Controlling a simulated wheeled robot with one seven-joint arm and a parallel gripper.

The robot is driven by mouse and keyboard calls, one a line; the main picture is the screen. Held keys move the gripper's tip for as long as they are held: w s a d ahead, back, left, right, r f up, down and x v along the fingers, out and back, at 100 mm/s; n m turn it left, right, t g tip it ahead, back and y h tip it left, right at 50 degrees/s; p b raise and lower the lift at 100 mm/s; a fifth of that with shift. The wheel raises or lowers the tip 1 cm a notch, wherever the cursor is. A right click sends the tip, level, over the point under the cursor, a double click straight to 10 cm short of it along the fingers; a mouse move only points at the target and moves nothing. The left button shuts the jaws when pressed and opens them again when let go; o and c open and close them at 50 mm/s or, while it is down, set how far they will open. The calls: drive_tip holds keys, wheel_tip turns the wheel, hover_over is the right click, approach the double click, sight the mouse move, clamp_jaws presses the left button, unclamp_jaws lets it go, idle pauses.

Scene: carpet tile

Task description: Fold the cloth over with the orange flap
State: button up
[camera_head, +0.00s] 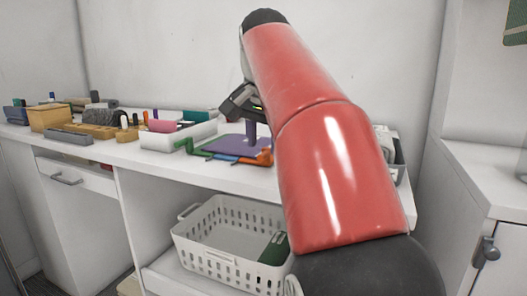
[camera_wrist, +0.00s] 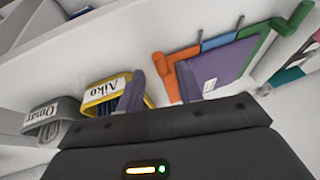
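The purple cloth (camera_head: 228,142) lies flat on the white counter, with an orange flap (camera_head: 263,158), blue pieces and a green strip (camera_head: 192,148) along its edges. In the wrist view the cloth (camera_wrist: 222,66) shows at the upper right, with the orange flap (camera_wrist: 174,70) along its left side and the green strip (camera_wrist: 285,32) at its far right. My gripper (camera_head: 246,120) is over the cloth in the head view, partly hidden by my red arm. Contact cannot be told.
A white tray with a pink item (camera_head: 162,126) and wooden blocks (camera_head: 95,130) lie left. A white basket (camera_head: 225,245) sits below the counter.

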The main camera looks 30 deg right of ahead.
drive_tip(key=shift+x, duration=1.1)
drive_tip(key=shift+c, duration=0.4)
clamp_jaws()
